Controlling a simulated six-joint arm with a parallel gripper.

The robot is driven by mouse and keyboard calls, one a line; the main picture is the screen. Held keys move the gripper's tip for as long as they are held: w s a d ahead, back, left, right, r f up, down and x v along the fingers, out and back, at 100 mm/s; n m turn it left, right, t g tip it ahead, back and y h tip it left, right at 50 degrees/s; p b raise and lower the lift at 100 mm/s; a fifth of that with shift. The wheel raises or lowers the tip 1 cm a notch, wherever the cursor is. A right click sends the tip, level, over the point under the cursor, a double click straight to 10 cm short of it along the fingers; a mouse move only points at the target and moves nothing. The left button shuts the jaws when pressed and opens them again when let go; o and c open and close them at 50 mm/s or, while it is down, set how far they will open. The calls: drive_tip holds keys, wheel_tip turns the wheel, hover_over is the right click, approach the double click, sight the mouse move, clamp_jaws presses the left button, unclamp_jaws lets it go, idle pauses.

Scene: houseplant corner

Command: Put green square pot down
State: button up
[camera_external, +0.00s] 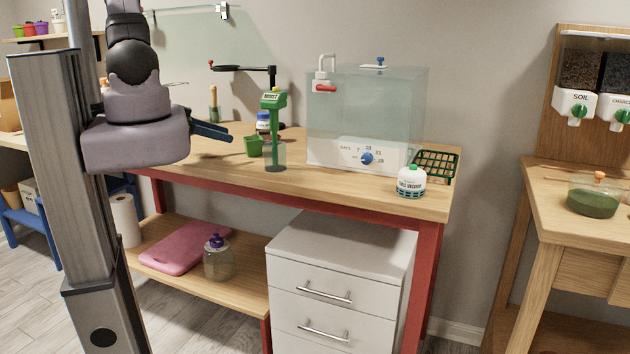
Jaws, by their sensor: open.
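The green square pot (254,146) is on the wooden bench top (365,188), just left of a clear cylinder with a green top. It looks small in this view, and its inside cannot be seen. My gripper (228,132) is at the left, its dark fingers pointing right toward the pot. The fingertips are left of the pot and a little higher in the picture, with a visible gap between them and it. My gripper is open and holds nothing that I can see. The rear left of the bench is partly hidden behind my arm.
The clear cylinder (275,155) with its green dispenser head (273,100) stands close right of the pot. A large clear tank (370,100) with a dial fills the bench's right side. A white bottle (411,180) and a green rack (436,166) sit at the right end.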

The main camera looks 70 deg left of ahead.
drive_tip(key=shift+v, duration=1)
drive_tip(key=w+a+g+y, duration=0.1)
drive_tip(key=a, duration=0.1)
drive_tip(key=w+a+g+y+p, duration=0.1)
drive_tip(key=w+a+g, duration=0.1)
drive_tip(key=a, duration=0.1)
drive_tip(key=w+a+g+y, duration=0.1)
drive_tip(key=w+a+g, duration=0.1)
drive_tip(key=shift+w+a+r+m+y, duration=0.15)
drive_tip(key=shift+r+m+y, duration=0.15)
drive_tip(key=shift+r+y, duration=0.1)
drive_tip(key=w+d+r+g+h, duration=0.1)
drive_tip(key=d+r+g, duration=0.1)
drive_tip(key=d, duration=0.5)
drive_tip(key=w+d+r+n+g, duration=0.1)
drive_tip(key=w+d+r+g, duration=0.1)
drive_tip(key=d, duration=0.5)
drive_tip(key=w+d+r+g+h, duration=0.1)
drive_tip(key=d+g, duration=0.2)
drive_tip(key=d, duration=0.4)
drive_tip(key=s+d+h, duration=0.1)
drive_tip(key=s+d, duration=0.1)
drive_tip(key=d, duration=0.6)
drive_tip(key=s+d+g+b, duration=0.1)
drive_tip(key=s+d, duration=0.2)
drive_tip(key=d, duration=0.5)
drive_tip(key=shift+d+r+g+h, duration=0.25)
drive_tip(key=shift+r+g+h, duration=0.05)
drive_tip(key=shift+r+h, duration=0.1)
drive_tip(key=shift+s, duration=0.1)
